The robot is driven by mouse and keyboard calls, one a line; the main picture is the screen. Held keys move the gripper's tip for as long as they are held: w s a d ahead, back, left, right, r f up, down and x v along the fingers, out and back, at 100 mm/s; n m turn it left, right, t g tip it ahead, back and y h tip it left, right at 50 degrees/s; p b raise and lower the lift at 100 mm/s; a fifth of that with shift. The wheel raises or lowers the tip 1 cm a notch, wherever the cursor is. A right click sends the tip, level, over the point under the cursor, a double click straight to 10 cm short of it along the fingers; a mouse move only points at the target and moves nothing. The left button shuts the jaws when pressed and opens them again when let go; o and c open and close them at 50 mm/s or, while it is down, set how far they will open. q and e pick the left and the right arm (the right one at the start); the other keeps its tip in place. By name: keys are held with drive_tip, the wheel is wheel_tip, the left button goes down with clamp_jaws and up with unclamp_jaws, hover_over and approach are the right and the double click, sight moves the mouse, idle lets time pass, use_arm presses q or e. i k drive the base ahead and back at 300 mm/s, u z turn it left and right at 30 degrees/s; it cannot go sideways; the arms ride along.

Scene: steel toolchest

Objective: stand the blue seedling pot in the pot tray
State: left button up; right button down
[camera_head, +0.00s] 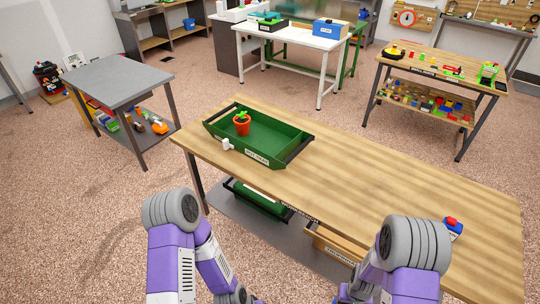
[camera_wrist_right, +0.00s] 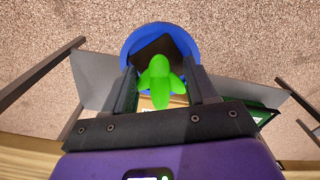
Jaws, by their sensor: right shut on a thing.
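The blue seedling pot (camera_wrist_right: 158,29) shows in the right wrist view, seen from above, with dark soil and a bright green seedling (camera_wrist_right: 160,85). My right gripper (camera_wrist_right: 163,76) is shut on it, one dark finger on each side. The pot is hidden in the head view. The green pot tray (camera_head: 275,140) lies on the wooden bench at its far left end, with dark handles at its ends. My left gripper is not in view.
The wooden bench top (camera_head: 370,185) is bare right of the tray. A blue box with a red top (camera_head: 453,228) sits near its right edge. A small white thing (camera_head: 227,144) is at the tray's front left. Below is a grey shelf (camera_head: 255,228) with containers.

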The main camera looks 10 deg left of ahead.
sight(272, 147)
drive_tip(key=u, duration=0.35)
drive_tip(key=k, duration=0.85)
drive_tip(key=u, duration=1.4)
drive_tip(key=i, duration=2.65)
drive_tip(key=z, duration=1.05)
